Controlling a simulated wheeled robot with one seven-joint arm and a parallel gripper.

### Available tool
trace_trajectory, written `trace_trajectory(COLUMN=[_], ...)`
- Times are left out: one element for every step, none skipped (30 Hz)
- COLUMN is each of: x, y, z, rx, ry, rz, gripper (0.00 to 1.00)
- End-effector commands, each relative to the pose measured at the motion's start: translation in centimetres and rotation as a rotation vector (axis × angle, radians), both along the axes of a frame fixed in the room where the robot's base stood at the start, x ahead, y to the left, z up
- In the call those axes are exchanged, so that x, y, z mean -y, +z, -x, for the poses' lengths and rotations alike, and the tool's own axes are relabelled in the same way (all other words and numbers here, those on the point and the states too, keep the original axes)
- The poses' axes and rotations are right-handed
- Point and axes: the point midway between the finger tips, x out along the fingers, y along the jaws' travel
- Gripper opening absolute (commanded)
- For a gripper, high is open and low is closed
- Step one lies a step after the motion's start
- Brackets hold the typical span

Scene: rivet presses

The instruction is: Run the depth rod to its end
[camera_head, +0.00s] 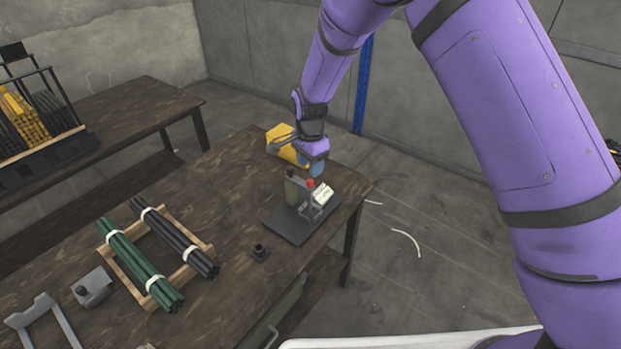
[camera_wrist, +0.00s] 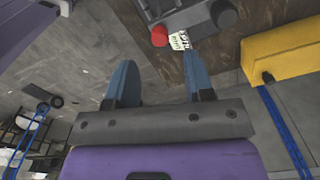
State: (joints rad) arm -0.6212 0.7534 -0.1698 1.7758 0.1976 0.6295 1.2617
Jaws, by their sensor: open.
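The rivet press stands on a dark base plate (camera_head: 285,228) near the table's right end. In the wrist view the red knob (camera_wrist: 159,36) sits beside the grey press body (camera_wrist: 190,13) and the label (camera_wrist: 180,40). I cannot tell for sure which part is the depth rod; the red knob may be its end. My gripper (camera_head: 316,170) is above and just behind the press. Its blue fingers (camera_wrist: 160,72) are apart with nothing between them.
A yellow box (camera_head: 285,144) stands behind my gripper at the table's far edge. Bundled green rods (camera_head: 137,262) and black rods (camera_head: 172,236) lie on a wooden rack to the left.

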Motion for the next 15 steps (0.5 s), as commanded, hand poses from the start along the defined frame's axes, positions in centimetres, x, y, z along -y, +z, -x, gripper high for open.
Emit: trace_trajectory(x=[0.0,0.0,0.0,0.0,0.0,0.0,0.0,0.0,0.0,0.0,0.0,0.0,0.0,0.0,0.0], y=[-1.1,-1.5,-2.2,-2.7,-3.1,-3.6,-4.0,-4.3,-4.6,-4.8,-5.0,-5.2,-5.4,-5.4,-5.5], z=[0.0,0.0,0.1,0.1,0.0,0.0,0.0,0.0,0.0,0.0,0.0,0.0,0.0,0.0,0.0], rx=[-0.002,-0.003,-0.003,-0.002,-0.001,-0.002,-0.002,-0.001,0.000,0.000,0.001,0.000,0.000,0.000,0.001], ry=[0.000,0.000,0.001,0.001,0.001,0.001,0.001,0.001,0.001,0.001,0.001,0.001,0.001,0.001,0.001], rz=[0.000,0.001,0.001,0.000,0.001,0.001,0.001,0.001,0.000,0.000,-0.001,0.000,0.000,0.000,-0.001], gripper=[0.48,0.48,0.48,0.48,0.48,0.48,0.48,0.48,0.48,0.48,0.48,0.48,0.48,0.48,0.48])
